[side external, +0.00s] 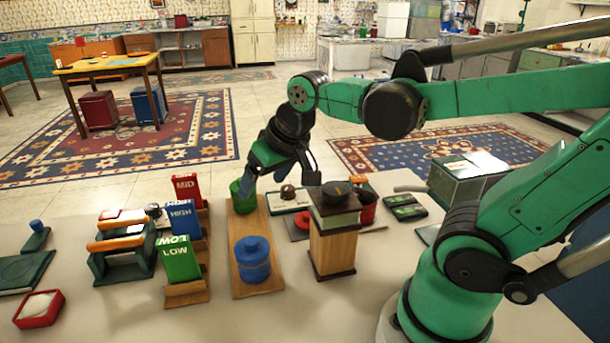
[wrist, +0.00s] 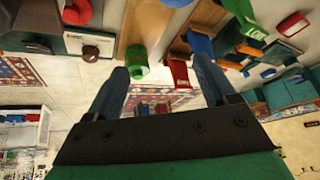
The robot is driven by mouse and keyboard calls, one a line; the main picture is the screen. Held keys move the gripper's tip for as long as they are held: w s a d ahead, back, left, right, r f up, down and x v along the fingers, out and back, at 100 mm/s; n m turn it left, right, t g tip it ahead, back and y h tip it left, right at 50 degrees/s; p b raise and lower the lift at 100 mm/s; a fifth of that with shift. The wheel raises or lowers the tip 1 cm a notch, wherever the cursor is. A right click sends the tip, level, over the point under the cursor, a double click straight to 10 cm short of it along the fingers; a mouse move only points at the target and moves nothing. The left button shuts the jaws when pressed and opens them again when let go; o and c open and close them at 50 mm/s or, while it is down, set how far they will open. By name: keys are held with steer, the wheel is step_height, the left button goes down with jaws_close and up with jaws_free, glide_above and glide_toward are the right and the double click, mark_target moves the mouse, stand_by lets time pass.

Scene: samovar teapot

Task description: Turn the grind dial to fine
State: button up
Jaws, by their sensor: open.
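A low pale plate (side external: 292,203) with a round dark brown knob (side external: 288,192) lies on the counter behind a wooden grinder-like box (side external: 333,250) with a dark round top piece. I cannot tell which one bears the grind dial, and no fine mark is readable. My gripper (side external: 280,176) is open and empty, pointing down above the back of the counter. One finger is close to a green cup (side external: 243,200); whether they touch is unclear. In the wrist view the open fingers (wrist: 158,68) show below the green cup (wrist: 137,60), and the brown knob (wrist: 90,50) is to their left.
A red container (side external: 367,208), dark green flat pieces (side external: 403,207) and a metal-topped box (side external: 465,180) are to the right.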

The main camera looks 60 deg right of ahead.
steer(key=w+d+f+m+g, duration=0.25)
steer(key=w+d+m, duration=0.35)
steer(key=d, duration=0.3)
steer(key=m+g, duration=0.3)
steer(key=m, duration=0.2)
glide_above(288, 188)
steer(key=shift+y, duration=0.3)
step_height(288, 188, down, 5)
steer(key=shift+w+r, duration=0.1)
steer(key=shift+d+f, duration=0.1)
steer(key=shift+f, duration=2.9)
jaws_close()
